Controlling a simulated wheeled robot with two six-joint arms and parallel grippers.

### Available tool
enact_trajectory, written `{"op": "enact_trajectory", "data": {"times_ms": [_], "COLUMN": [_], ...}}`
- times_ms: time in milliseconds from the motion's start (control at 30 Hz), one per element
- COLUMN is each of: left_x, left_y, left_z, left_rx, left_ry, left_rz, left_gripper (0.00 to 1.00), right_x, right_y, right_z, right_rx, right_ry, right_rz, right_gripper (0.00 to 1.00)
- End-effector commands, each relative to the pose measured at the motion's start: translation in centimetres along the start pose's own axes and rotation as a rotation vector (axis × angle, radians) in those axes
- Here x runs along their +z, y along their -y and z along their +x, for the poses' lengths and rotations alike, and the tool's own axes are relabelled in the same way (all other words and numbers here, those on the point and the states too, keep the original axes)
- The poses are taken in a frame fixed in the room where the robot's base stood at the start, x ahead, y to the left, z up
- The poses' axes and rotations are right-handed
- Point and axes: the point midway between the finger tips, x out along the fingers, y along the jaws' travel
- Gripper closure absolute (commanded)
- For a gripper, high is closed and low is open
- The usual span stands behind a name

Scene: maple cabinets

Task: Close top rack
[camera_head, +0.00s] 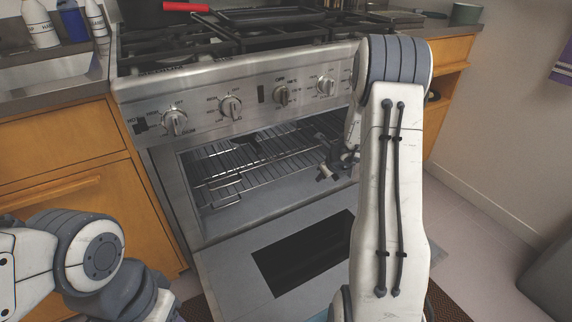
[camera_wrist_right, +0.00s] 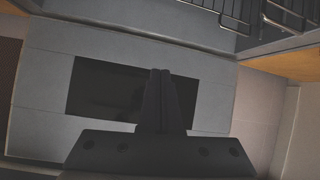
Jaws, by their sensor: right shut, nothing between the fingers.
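The oven stands open in the head view, its door (camera_head: 225,268) folded down toward me. The top rack (camera_head: 245,160) is a wire shelf inside the oven; it also shows at the top of the right wrist view (camera_wrist_right: 262,14). My right gripper (camera_head: 324,174) is at the right side of the oven opening, in front of the rack. Its fingers (camera_wrist_right: 160,100) are shut and empty, seen against the door with its dark window (camera_wrist_right: 105,90). I cannot tell whether it touches the rack. My right arm hides the oven's right side. My left arm is at lower left; its gripper is not visible.
Control knobs (camera_head: 231,107) line the oven front above the opening. A pan with a red handle (camera_head: 186,7) is on the stove. Wooden cabinets (camera_head: 62,190) flank the oven on the left. Open floor (camera_head: 480,215) lies to the right.

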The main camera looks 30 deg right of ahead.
Motion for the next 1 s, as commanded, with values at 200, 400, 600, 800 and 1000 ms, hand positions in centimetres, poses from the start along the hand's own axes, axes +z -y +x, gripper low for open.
{"op": "enact_trajectory", "data": {"times_ms": [200,400,600,800,1000], "left_x": [0.2,0.3,0.4,0.4,0.5], "left_y": [0.2,0.3,0.5,0.6,0.6], "left_z": [2.8,4.8,6.7,8.0,8.4], "left_rx": [0.0,0.0,0.0,0.0,0.0], "left_ry": [0.001,0.0,0.0,0.0,0.0], "left_rz": [0.0,0.0,0.0,0.0,0.0], "left_gripper": [0.5,0.5,0.5,0.5,0.5], "right_x": [-9.0,-8.9,-3.4,1.3,2.8], "right_y": [2.2,4.8,2.0,-5.2,-9.3], "right_z": [1.2,1.4,2.1,1.5,0.5], "right_rx": [-0.186,-0.41,-0.567,-0.582,-0.547], "right_ry": [-0.296,-0.302,-0.029,0.349,0.543], "right_rz": [-0.369,-0.751,-1.097,-1.284,-1.332], "right_gripper": [1.0,1.0,1.0,1.0,1.0]}}
